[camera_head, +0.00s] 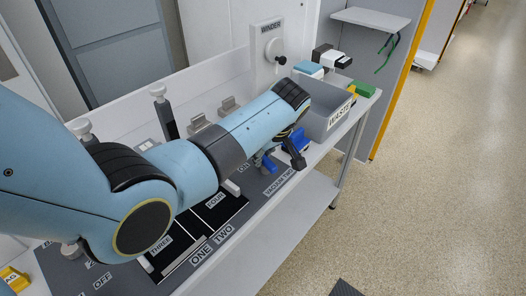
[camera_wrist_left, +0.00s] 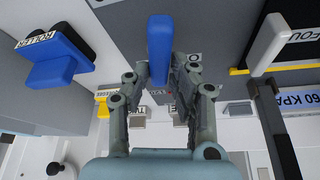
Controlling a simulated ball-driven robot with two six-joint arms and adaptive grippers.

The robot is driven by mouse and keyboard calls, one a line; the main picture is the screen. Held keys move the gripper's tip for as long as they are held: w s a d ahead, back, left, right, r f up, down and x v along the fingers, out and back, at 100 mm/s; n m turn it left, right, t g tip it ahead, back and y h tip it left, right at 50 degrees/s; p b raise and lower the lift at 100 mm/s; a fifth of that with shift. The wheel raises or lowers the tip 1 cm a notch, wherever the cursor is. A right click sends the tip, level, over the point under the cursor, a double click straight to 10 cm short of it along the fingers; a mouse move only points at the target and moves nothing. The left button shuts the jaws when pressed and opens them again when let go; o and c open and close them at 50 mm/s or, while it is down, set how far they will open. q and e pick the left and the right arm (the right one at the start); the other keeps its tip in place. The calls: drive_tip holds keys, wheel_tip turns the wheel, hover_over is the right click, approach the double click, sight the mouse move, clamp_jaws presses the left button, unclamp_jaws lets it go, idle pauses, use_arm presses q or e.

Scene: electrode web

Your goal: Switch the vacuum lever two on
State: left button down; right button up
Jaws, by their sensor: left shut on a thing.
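My left gripper (camera_wrist_left: 161,76) has its two fingers on either side of a blue lever handle (camera_wrist_left: 158,38) in the wrist view, shut on it. In the head view the left gripper (camera_head: 280,157) is at the right end of the grey panel, beside the "VACUUM TWO" label (camera_head: 279,181). Part of the blue lever (camera_head: 267,162) shows there below the wrist, near an "ON" label (camera_head: 243,168). My arm hides much of the panel, and the lever's exact angle is hard to tell. My right gripper is not in view.
A blue roller part (camera_wrist_left: 62,57) stands left of the fingers in the wrist view; a pale lever (camera_wrist_left: 266,42) stands to the right. In the head view, a grey waste bin (camera_head: 330,112) stands behind the gripper, and a winder crank (camera_head: 274,48) is on the back wall.

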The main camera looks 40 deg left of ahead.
use_arm(q)
drive_tip(key=n, duration=0.2)
drive_tip(key=n+g, duration=0.1)
drive_tip(key=n, duration=0.1)
drive_tip(key=shift+s+n+g+b, duration=0.15)
drive_tip(key=shift+n+g+b, duration=0.15)
drive_tip(key=shift+n+b, duration=0.1)
drive_tip(key=n+g, duration=0.1)
drive_tip(key=n, duration=0.2)
drive_tip(key=shift+s+b, duration=0.15)
drive_tip(key=shift+b, duration=0.25)
drive_tip(key=shift+s+d+n+g+h, duration=0.1)
drive_tip(key=shift+n+g+h, duration=0.3)
drive_tip(key=shift+n, duration=0.7)
drive_tip(key=c, duration=1.2)
unclamp_jaws()
drive_tip(key=shift+r, duration=0.1)
drive_tip(key=v, duration=1.1)
drive_tip(key=shift+w+d+r, duration=0.25)
drive_tip(key=shift+r, duration=0.05)
